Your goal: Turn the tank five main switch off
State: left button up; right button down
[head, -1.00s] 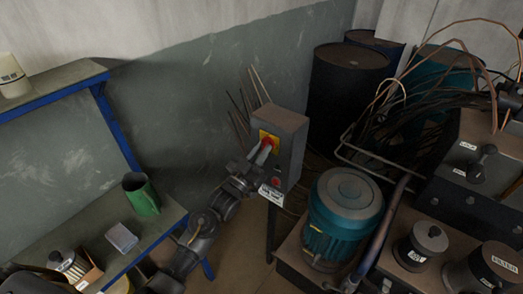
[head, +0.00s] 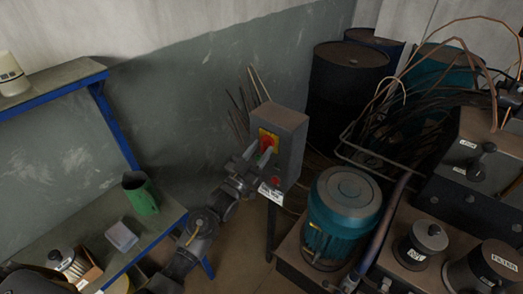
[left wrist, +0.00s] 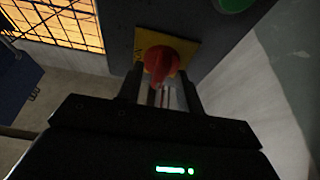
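A grey switch box (head: 287,130) stands on a post before the wall. Its front has a yellow plate with a red rotary knob (head: 267,139), and a white label (head: 270,193) below, too small to read surely. My left gripper (head: 258,155) is at the knob, coming from the lower left. In the left wrist view the red knob (left wrist: 158,62) sits on its yellow plate (left wrist: 190,48), just beyond and between the two spread fingers (left wrist: 161,88). The gripper is open; I cannot tell whether a finger touches the knob. My right gripper is not in view.
A red button (head: 276,181) is low on the box. A teal motor (head: 342,215) stands close right, with dark drums (head: 345,85) behind.

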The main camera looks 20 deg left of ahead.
pick_arm(q)
jog(key=b+v, duration=0.2)
jog(key=v, duration=0.8)
jog(key=shift+b, duration=0.4)
jog(key=shift+s, duration=0.1)
